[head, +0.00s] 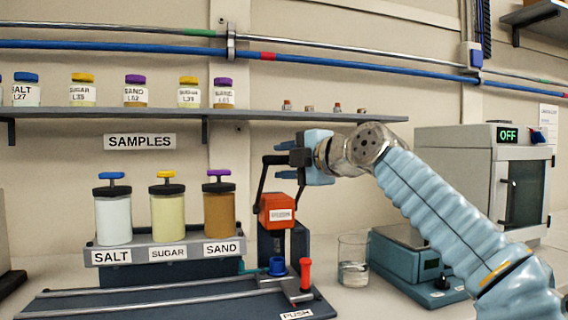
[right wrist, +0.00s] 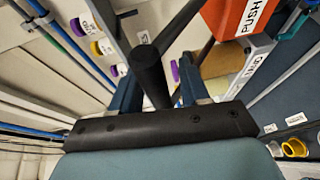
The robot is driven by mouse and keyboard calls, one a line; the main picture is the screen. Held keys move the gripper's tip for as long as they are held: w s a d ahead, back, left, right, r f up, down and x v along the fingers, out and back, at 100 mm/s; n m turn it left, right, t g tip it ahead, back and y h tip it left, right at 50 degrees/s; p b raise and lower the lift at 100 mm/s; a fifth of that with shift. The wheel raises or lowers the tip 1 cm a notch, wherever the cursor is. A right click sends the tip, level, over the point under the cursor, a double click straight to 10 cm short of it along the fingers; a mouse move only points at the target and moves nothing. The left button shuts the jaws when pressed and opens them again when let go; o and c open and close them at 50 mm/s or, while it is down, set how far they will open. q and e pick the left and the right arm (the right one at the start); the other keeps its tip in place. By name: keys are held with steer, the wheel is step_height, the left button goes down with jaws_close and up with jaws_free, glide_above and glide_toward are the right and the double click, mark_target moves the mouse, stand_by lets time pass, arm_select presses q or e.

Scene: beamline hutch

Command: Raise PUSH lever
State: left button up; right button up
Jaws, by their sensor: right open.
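The press has an orange-red block (head: 277,211), with a black lever (head: 262,182) rising beside it to a bar near my gripper. In the right wrist view the block (right wrist: 232,14) carries a PUSH label. My right gripper (head: 302,157) is level with the top of the lever, above the block. In the right wrist view, the black lever handle (right wrist: 150,75) stands between the two blue fingers, which are open. I cannot tell whether either finger touches it. My left gripper is not in view.
A rack (head: 165,254) with SALT, SUGAR and SAND dispensers stands left of the press. A blue cup (head: 277,266) sits under the block. A glass beaker (head: 352,262) and a scale (head: 405,270) stand to the right, beneath my arm. A shelf (head: 240,113) runs behind.

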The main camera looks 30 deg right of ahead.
arm_select(q)
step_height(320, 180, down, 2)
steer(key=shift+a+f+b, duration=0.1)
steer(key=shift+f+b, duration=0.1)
steer(key=shift+b, duration=0.85)
arm_select(e)
steer(key=s+d+r, duration=0.1)
steer(key=s+d, duration=0.1)
steer(key=s, duration=1)
steer(key=shift+s+r, duration=0.15)
steer(key=shift+s, duration=0.25)
